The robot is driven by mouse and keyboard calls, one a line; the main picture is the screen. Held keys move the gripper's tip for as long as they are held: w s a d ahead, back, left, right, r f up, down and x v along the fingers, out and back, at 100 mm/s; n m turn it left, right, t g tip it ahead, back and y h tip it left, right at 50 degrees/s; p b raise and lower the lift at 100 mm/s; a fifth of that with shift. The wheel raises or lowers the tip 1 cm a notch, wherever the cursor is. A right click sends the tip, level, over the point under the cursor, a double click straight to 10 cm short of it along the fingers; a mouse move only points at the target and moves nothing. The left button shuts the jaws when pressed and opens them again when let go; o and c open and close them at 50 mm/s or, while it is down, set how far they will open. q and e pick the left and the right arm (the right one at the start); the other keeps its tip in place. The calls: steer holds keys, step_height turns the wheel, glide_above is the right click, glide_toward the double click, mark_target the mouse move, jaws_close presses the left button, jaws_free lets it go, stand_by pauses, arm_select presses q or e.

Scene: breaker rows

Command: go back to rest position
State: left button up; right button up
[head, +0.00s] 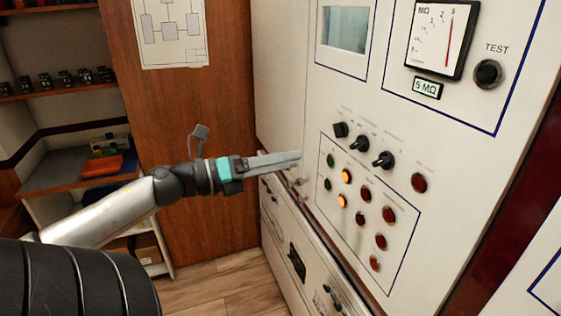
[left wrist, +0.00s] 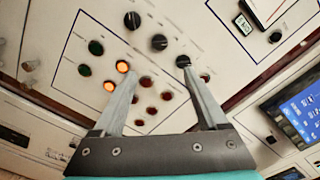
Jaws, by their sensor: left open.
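My left gripper (head: 298,158) reaches in from the left in the head view. Its fingertips are in front of the left edge of the white control panel (head: 290,100). In the left wrist view the two fingers of the left gripper (left wrist: 168,76) stand apart with nothing between them. Beyond them are several red buttons (left wrist: 146,82) and two lit orange lamps (left wrist: 122,66). Whether the fingertips touch the panel cannot be told. My right gripper is in neither view.
The panel carries black rotary knobs (head: 359,143), a meter (head: 442,38) and a TEST knob (head: 487,73). Drawers or lower units (head: 297,262) stand below. A wooden cabinet side (head: 180,110) and shelves (head: 60,95) are behind my arm. Wooden floor (head: 215,290) shows below.

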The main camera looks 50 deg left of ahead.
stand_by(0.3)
